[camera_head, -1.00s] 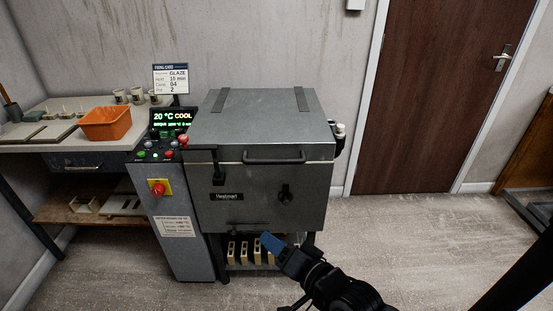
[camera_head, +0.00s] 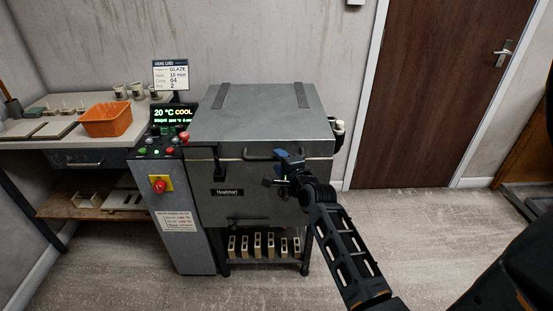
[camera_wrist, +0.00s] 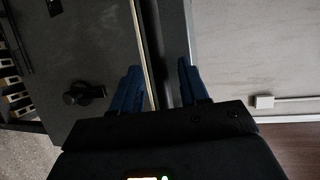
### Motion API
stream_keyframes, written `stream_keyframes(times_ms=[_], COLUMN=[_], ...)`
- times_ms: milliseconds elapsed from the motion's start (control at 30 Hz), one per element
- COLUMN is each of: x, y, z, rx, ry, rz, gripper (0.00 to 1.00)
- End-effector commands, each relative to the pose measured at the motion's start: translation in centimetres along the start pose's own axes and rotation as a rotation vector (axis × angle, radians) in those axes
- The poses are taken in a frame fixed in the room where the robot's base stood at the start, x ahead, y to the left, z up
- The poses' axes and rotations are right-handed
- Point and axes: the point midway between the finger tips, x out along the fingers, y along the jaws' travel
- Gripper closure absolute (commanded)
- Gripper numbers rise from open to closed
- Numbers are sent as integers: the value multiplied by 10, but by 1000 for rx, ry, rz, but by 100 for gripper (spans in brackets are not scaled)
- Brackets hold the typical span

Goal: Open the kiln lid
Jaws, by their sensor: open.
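The kiln (camera_head: 238,205) is a grey metal box with its flat lid (camera_head: 255,112) down and shut on it. A dark bar handle (camera_head: 256,156) runs along the lid's front edge. My gripper (camera_head: 284,156) is open, its blue fingers at the right end of this handle. In the wrist view the fingers (camera_wrist: 160,85) straddle the lid's dark front edge and the pale seam line. I cannot tell whether the handle lies between them or is touched. The front knob (camera_wrist: 84,94) shows in the wrist view; my wrist hides it in the head view.
The control post (camera_head: 178,215) at the kiln's left has a red button and a display reading 20 °C COOL. An orange bin (camera_head: 107,121) sits on the side table. A wall stands behind the kiln, with a brown door to the right.

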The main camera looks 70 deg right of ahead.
Motion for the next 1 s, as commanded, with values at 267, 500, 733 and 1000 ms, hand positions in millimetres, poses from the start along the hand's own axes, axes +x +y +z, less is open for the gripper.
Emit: stream_keyframes(times_ms=[267,500,733,1000], x=[26,27,27,27], y=[0,0,0,0], z=[0,0,0,0], rx=[1,0,-1,-1], ry=[0,0,0,0], rz=[-1,-1,-1,0], gripper=[56,56,73,99])
